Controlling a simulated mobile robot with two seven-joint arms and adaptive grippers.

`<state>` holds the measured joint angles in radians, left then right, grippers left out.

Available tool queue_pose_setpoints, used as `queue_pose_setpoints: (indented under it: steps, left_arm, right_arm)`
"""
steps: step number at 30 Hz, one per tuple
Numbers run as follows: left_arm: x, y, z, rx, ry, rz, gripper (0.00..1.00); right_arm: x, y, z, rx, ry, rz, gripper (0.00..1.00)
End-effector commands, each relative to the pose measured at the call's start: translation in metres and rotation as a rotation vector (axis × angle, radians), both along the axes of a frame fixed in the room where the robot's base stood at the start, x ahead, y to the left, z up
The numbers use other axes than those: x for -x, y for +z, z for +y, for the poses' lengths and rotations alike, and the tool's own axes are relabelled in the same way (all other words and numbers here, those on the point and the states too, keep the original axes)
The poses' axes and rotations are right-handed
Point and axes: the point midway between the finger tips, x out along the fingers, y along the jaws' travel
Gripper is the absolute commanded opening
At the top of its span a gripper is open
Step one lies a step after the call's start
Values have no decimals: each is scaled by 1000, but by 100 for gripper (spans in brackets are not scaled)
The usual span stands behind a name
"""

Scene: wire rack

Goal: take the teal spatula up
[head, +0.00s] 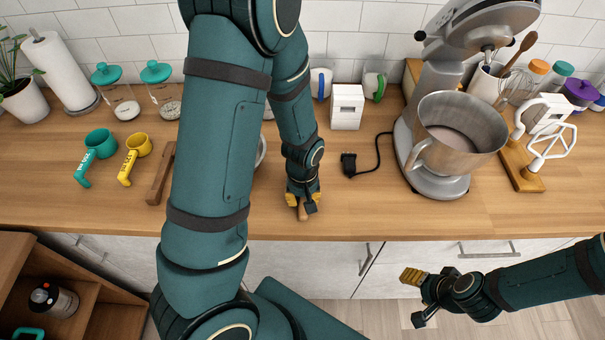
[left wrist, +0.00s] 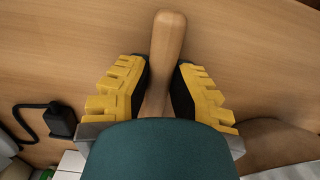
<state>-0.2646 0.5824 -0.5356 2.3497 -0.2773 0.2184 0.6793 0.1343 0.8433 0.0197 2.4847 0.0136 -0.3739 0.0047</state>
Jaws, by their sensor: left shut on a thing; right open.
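The teal spatula has a pale wooden handle and a teal head. In the left wrist view its handle (left wrist: 168,45) runs between the yellow-padded fingers, and its teal head (left wrist: 160,150) fills the bottom centre. My left gripper (head: 303,198) is shut on the handle, over the counter near its front edge. In the head view only the handle's end (head: 302,213) shows below the fingers; the head is hidden. I cannot tell whether the spatula touches the counter. My right gripper (head: 415,298) is open and empty, in front of the drawers and below the counter top.
A stand mixer with a steel bowl (head: 460,130) stands right of my left gripper. A black plug with cord (head: 349,165) lies nearer. Teal (head: 100,143) and yellow (head: 138,146) measuring cups lie at left. The counter front (head: 370,215) is clear right of my left gripper.

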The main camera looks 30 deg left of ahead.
Motion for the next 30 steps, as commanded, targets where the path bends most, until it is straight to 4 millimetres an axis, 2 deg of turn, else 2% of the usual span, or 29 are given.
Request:
queue_pose_setpoints:
  steps: [9, 17, 30]
  left_arm:
    - [0, 16, 0, 0, 1, 0, 0]
    - [0, 23, 0, 0, 1, 0, 0]
    - [0, 63, 0, 0, -1, -1, 0]
  right_arm:
    - [0, 14, 0, 0, 0, 0, 57]
    - [0, 19, 0, 0, 0, 0, 57]
    - [0, 55, 0, 0, 0, 0, 57]
